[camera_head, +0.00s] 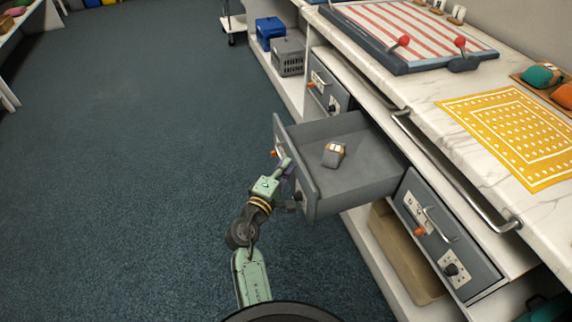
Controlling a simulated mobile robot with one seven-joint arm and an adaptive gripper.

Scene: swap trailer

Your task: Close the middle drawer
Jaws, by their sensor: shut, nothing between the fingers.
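The middle drawer (366,163) is grey and stands pulled out from the counter, between two shut drawers. A small brown and grey object with a white top (334,155) lies inside it. The drawer's front panel faces left, and its outer face is mostly turned from view. My gripper (285,166) is at the outer side of that front panel, close to it. The fingers are small in view and shut with nothing between them. I cannot tell whether they touch the panel or its handle.
A shut drawer (442,234) with a metal handle and knob is at the right; another shut drawer (327,83) is behind. A metal rail (455,172) runs along the counter edge. Blue and grey crates (289,57) sit on the low shelf. The carpeted floor (130,170) to the left is clear.

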